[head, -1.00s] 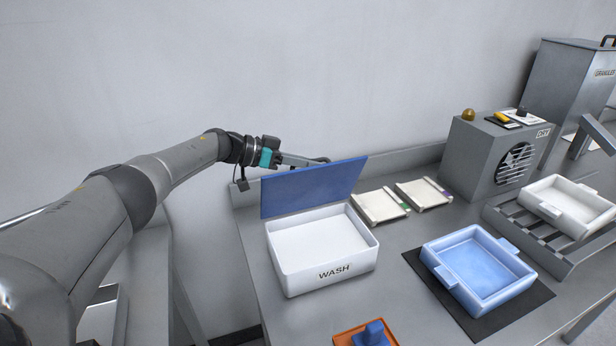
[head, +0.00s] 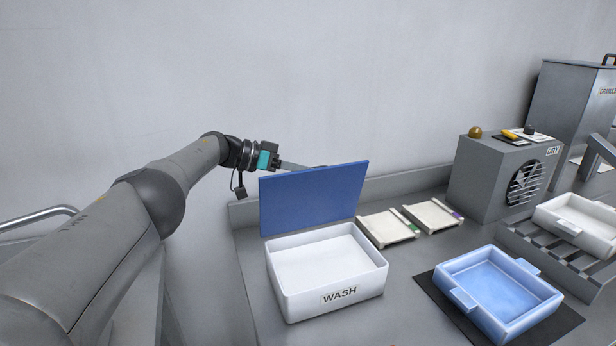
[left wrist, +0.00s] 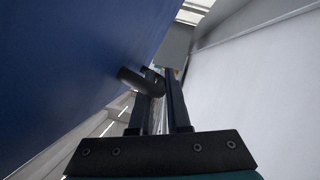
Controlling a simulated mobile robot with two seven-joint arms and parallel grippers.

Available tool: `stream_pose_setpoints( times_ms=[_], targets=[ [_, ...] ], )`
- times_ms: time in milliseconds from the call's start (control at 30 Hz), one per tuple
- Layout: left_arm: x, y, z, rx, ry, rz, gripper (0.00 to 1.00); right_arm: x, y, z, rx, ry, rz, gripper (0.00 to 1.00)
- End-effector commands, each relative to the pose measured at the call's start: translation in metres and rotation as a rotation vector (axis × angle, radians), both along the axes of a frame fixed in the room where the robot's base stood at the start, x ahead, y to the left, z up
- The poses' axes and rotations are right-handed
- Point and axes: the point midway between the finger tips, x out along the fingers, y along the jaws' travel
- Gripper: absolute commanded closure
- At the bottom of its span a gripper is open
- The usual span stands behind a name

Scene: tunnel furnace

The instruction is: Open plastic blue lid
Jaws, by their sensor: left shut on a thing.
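The blue lid (head: 312,198) stands raised at the back edge of the white box marked WASH (head: 338,295), close to upright. The box is open and its inside looks empty. My left gripper (head: 310,166) is behind the top of the lid, its tips partly hidden by it. In the left wrist view the lid (left wrist: 70,70) fills the left side. There the narrow fingers of my left gripper (left wrist: 165,80) are shut on a dark round handle (left wrist: 138,82) that sticks out from the lid. My right gripper is not in view.
Two small pale trays (head: 388,228) lie right of the lid. A blue tray (head: 500,285) sits on a dark mat. A grey DRY unit (head: 490,175) and a rack with a white tray (head: 578,222) stand further right. The wall is close behind the bench.

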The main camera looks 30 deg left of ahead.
Motion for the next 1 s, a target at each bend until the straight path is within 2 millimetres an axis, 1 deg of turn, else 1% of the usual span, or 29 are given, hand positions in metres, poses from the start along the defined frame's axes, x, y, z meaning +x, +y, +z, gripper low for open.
stream_pose_setpoints(
  times_ms=[467, 500, 600, 867, 1000],
  targets=[
    [0.0, 0.0011, -0.0019, 0.002, 0.006, 0.003, 1.0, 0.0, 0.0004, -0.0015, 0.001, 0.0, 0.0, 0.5],
    [0.0, 0.0011, -0.0019, 0.002, 0.006, 0.003, 0.82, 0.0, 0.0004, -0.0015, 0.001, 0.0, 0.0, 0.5],
    [-0.0001, 0.001, -0.0017, 0.001, 0.004, 0.002, 0.73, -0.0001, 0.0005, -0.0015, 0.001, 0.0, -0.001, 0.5],
    [-0.0006, 0.0014, -0.0002, -0.001, 0.004, 0.0, 0.73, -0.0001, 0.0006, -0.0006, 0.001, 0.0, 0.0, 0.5],
    [-0.0059, 0.0085, 0.0044, -0.001, 0.003, 0.002, 0.73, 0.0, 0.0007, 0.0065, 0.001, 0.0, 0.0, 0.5]
  ],
)
